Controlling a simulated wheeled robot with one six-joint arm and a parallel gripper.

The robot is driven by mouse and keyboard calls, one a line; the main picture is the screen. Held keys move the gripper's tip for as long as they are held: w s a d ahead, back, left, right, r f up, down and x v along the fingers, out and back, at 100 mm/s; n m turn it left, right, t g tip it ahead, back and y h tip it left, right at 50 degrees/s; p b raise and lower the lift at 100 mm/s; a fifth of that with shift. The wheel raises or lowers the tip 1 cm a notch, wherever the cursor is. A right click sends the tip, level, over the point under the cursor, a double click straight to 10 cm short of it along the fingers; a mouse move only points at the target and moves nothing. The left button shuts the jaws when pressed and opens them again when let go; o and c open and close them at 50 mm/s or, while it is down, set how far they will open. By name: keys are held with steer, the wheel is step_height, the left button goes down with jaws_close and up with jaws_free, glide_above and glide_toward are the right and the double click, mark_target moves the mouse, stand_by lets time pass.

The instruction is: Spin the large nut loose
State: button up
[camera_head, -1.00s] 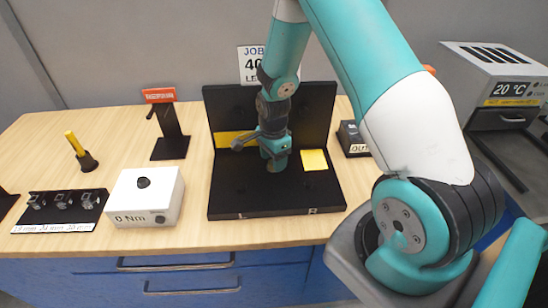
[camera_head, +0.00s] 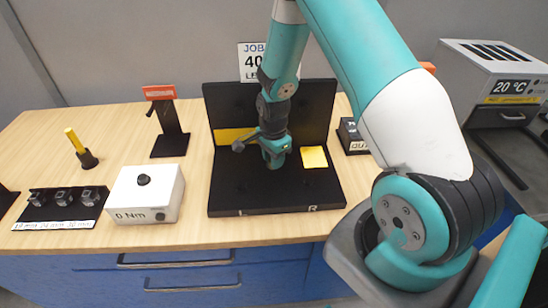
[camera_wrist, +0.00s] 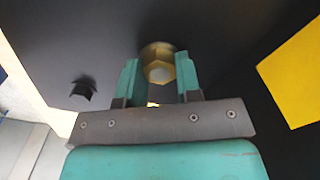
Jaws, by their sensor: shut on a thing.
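The large brass nut (camera_wrist: 158,66) shows between my gripper's teal fingers in the wrist view. My gripper (camera_wrist: 158,78) is shut on the nut, one finger on each side of it. In the head view my gripper (camera_head: 276,158) is low in front of the black upright panel of the fixture (camera_head: 232,192). The nut is hidden behind my gripper there. What the nut sits on is not clear, and whether it is loose cannot be told.
Yellow patches (camera_head: 314,157) mark the fixture. To its left are a white box reading 0 Nm (camera_head: 146,194), a socket rack (camera_head: 60,208), a yellow-handled tool (camera_head: 80,148) and a black stand with a red sign (camera_head: 170,130). A small dark box (camera_head: 352,137) stands right.

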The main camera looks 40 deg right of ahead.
steer(key=n+b, duration=0.1)
steer(key=n, duration=0.2)
steer(key=shift+s+f+n, duration=0.1)
steer(key=shift+n, duration=0.2)
steer(key=n, duration=0.3)
steer(key=shift+n+b, duration=0.3)
steer(key=shift+b, duration=0.05)
steer(key=n+b, duration=0.1)
steer(key=n, duration=0.9)
steer(key=shift+s+n+b, duration=0.1)
steer(key=shift+n+b, duration=0.2)
steer(key=shift+n, duration=0.1)
steer(key=n, duration=0.3)
steer(key=shift+n, duration=0.3)
steer(key=n, duration=0.4)
steer(key=shift+s+b, duration=0.1)
steer(key=shift+b, duration=0.3)
steer(key=shift+n, duration=1.8)
